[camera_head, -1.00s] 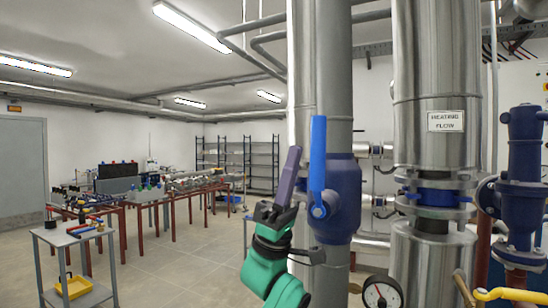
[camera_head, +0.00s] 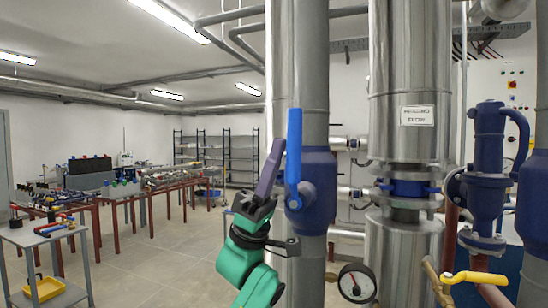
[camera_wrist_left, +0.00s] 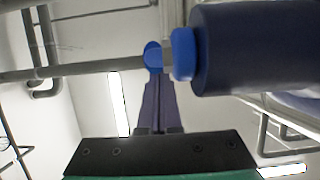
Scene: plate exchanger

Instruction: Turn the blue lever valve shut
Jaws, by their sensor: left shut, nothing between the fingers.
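The blue lever (camera_head: 294,150) stands upright, in line with the grey vertical pipe, on the dark blue valve body (camera_head: 319,185). In the left wrist view, bright blue lever parts (camera_wrist_left: 153,57) show just beyond the fingertips, beside the dark valve body (camera_wrist_left: 250,48). My left gripper (camera_head: 277,148) is shut and empty, its purple-grey fingers pointing up just left of the lever. The fingers also show closed together in the left wrist view (camera_wrist_left: 158,88). I cannot tell whether they touch the lever. My right gripper is not in view.
A steel column (camera_head: 403,140) with a label stands right of the valve. Benches and a small cart (camera_head: 40,236) stand at the left, with open floor between.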

